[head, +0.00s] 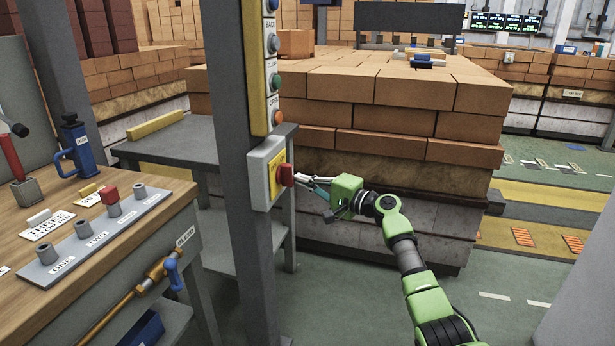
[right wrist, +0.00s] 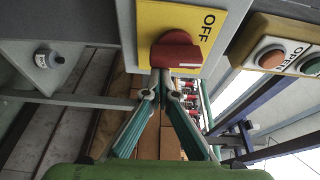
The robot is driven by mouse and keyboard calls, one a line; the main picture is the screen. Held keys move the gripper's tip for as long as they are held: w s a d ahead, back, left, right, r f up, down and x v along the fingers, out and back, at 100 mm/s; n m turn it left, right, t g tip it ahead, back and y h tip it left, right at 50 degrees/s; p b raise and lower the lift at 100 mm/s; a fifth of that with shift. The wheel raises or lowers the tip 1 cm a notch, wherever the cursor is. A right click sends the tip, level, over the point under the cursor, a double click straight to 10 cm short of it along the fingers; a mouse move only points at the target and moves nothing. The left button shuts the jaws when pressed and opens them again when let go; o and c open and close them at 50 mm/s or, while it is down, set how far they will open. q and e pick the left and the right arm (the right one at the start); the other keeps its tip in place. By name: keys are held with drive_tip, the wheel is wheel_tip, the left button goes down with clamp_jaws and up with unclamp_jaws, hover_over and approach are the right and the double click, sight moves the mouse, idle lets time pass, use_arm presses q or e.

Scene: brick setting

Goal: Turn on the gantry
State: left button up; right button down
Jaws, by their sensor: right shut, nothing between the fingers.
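A red rotary knob (head: 286,175) sits on a yellow plate on the grey switch box (head: 258,182), fixed to the grey post. In the right wrist view the red knob (right wrist: 175,52) fills the upper middle, and the yellow plate (right wrist: 200,15) beside it reads OFF. My right gripper (head: 296,180) reaches the knob from the right in the head view. Its fingers are shut and empty, and the fingertips (right wrist: 161,78) are at the knob's lower edge in the wrist view. I cannot tell whether they touch it. My left gripper is not in view.
A yellow button panel (head: 259,65) with several round buttons runs up the post above the box. A wooden workbench (head: 150,225) stands at left, with a grey shelf table (head: 190,145) behind. A large brick stack (head: 400,105) stands behind my right arm.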

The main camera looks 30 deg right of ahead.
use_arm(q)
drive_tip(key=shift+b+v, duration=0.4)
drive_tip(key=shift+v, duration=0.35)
use_arm(e)
drive_tip(key=shift+s+a+f+m, duration=0.35)
drive_tip(key=shift+s+a, duration=0.15)
drive_tip(key=shift+a, duration=0.2)
drive_tip(key=shift+a+f, duration=0.1)
